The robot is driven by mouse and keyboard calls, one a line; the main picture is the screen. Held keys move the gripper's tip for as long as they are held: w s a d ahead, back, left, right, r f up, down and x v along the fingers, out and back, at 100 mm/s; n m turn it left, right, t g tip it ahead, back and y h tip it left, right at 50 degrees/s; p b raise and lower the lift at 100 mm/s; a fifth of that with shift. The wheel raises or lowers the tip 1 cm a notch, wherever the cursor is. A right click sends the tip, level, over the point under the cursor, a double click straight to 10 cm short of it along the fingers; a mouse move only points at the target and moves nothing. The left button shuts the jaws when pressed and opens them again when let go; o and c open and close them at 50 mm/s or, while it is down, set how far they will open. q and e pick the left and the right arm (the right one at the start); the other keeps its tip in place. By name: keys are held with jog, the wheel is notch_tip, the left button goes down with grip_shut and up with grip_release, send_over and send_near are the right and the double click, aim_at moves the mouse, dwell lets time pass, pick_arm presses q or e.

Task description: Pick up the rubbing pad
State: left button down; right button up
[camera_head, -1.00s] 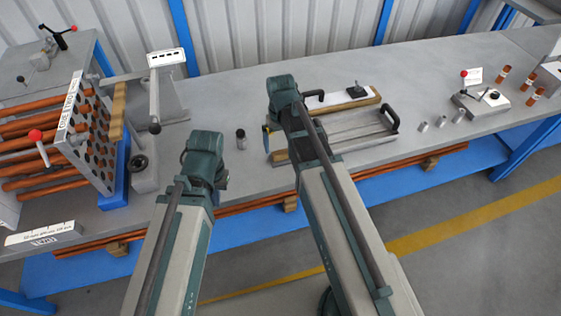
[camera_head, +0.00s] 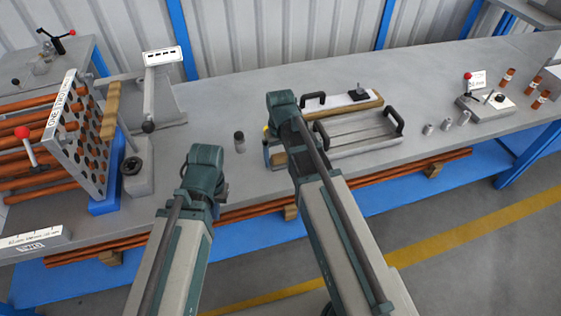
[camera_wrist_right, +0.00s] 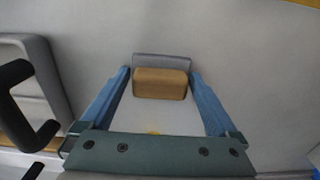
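The rubbing pad appears to be the tan block with a grey part behind it (camera_wrist_right: 160,84), seen in the right wrist view. It sits between the blue fingertips of my right gripper (camera_wrist_right: 160,78), very close to both. Whether the fingers press on it or leave small gaps cannot be told. In the head view my right arm largely hides that gripper (camera_head: 267,150), which is at the left end of the tray, and I cannot make out the pad. My left gripper (camera_head: 220,190) is low over the bench's front edge, with its fingers hidden behind its wrist.
A grey tray with black handles (camera_head: 358,130) stands right of my right gripper. A small dark-topped jar (camera_head: 240,142) stands to its left. A tube rack (camera_head: 78,135) fills the bench's left side. Small metal cylinders (camera_head: 445,124) stand farther right. Bare bench lies around the jar.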

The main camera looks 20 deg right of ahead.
aim_at(280, 155)
jog(key=c, duration=1)
jog(key=shift+o, duration=0.2)
jog(key=shift+r, duration=0.15)
jog(key=shift+r+p, duration=0.55)
jog(key=shift+p, duration=0.2)
notch_tip(280, 155, up, 3)
jog(key=p, duration=0.3)
jog(key=shift+s+a+f+b, duration=0.2)
jog(key=shift+s+a, duration=0.15)
jog(key=shift+s, duration=0.15)
jog(key=shift+s+a+f+b, duration=0.1)
jog(key=shift+s+a+b, duration=0.05)
jog(key=shift+s+a, duration=0.25)
jog(key=s+a+r+p, duration=0.1)
jog(key=s+a, duration=0.8)
jog(key=s, duration=0.1)
jog(key=shift+a, duration=0.2)
jog(key=shift+r, duration=0.1)
